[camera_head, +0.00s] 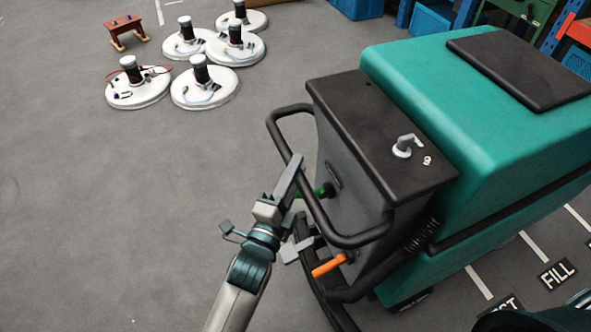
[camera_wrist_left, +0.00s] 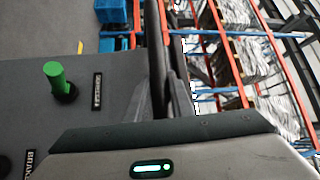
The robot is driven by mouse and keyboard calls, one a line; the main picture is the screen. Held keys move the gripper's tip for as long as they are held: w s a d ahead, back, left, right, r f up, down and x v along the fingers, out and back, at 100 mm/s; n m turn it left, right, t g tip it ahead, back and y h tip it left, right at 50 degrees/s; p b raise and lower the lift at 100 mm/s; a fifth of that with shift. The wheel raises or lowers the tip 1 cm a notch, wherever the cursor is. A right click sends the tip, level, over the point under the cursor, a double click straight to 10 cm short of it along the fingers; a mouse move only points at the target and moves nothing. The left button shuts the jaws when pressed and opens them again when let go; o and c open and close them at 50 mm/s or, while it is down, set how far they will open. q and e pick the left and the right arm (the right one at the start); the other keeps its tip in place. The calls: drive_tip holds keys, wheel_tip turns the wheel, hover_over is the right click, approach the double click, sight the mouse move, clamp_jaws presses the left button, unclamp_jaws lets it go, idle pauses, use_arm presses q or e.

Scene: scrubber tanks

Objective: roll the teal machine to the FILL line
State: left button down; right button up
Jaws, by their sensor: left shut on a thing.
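The teal machine (camera_head: 470,105) fills the right of the head view. My left gripper (camera_head: 304,203) is shut on the handle's left side. In the left wrist view the black bar (camera_wrist_left: 168,45) runs down between the fingers, and the green knob (camera_wrist_left: 56,80) shows beside them. The FILL label (camera_head: 557,273) lies on the floor at right, near white lines (camera_head: 534,246). My right gripper is out of view.
Several white round discs with black hubs (camera_head: 205,85) lie at the upper left, near a small brown stool (camera_head: 126,31). Blue bins (camera_head: 432,20) and racks stand at the back right. Grey floor at left is clear.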

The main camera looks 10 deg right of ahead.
use_arm(q)
drive_tip(key=shift+f, duration=0.1)
idle(0.3)
drive_tip(key=shift+a+p, duration=0.25)
drive_tip(key=shift+p, duration=0.25)
drive_tip(key=shift+s+a, duration=0.1)
drive_tip(key=shift+a, duration=0.4)
drive_tip(key=c, duration=1.6)
unclamp_jaws()
drive_tip(key=shift+a, duration=0.1)
drive_tip(key=shift+o, duration=0.2)
